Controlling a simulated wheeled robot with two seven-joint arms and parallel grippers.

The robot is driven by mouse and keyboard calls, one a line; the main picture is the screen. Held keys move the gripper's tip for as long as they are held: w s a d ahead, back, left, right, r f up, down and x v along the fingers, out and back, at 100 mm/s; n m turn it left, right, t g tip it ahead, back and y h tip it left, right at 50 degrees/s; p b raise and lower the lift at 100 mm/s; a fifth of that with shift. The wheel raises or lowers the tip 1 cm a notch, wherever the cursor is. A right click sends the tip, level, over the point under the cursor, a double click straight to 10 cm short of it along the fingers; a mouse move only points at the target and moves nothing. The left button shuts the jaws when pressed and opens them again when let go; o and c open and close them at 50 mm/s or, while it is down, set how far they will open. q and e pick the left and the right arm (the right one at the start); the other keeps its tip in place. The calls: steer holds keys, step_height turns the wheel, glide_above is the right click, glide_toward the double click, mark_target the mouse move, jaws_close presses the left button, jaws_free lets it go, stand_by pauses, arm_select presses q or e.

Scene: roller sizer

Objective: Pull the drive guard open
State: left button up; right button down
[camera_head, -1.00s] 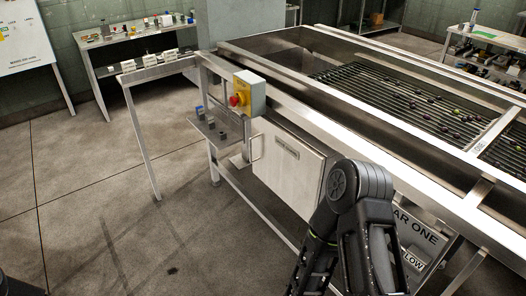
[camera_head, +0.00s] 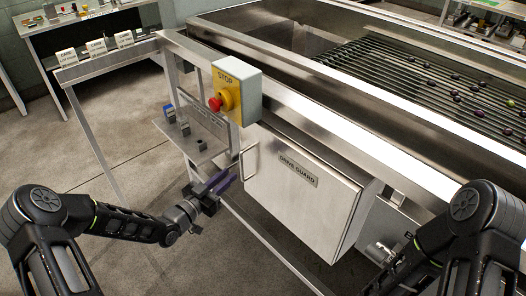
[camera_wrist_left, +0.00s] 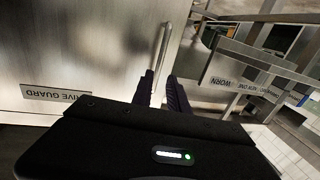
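The drive guard (camera_head: 300,195) is a steel panel with a "DRIVE GUARD" label on the machine's side; I cannot make out a gap around it. Its upright bar handle (camera_head: 250,161) is at the panel's left edge. My left gripper (camera_head: 222,182) is just left of the handle, with its dark fingers pointing towards it. In the left wrist view the guard (camera_wrist_left: 80,45) fills the left side. The handle (camera_wrist_left: 164,45) stands ahead of and between the parted fingers (camera_wrist_left: 162,92); I cannot tell whether they touch it. My right arm is at lower right, its gripper out of view.
A yellow and grey stop box (camera_head: 236,92) with a red button is above the handle. A small shelf (camera_head: 192,148) with blocks sticks out close above my left gripper. Rollers (camera_head: 440,80) carry dark fruit on top. Floor at left is open.

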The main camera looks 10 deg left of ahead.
arm_select(q)
glide_above(243, 180)
steer(key=shift+w+a+r+p, duration=0.15)
steer(key=shift+w+r+p, duration=0.15)
steer(key=shift+p, duration=0.05)
stand_by(0.6)
steer(key=shift+c, duration=0.4)
jaws_close()
stand_by(0.9)
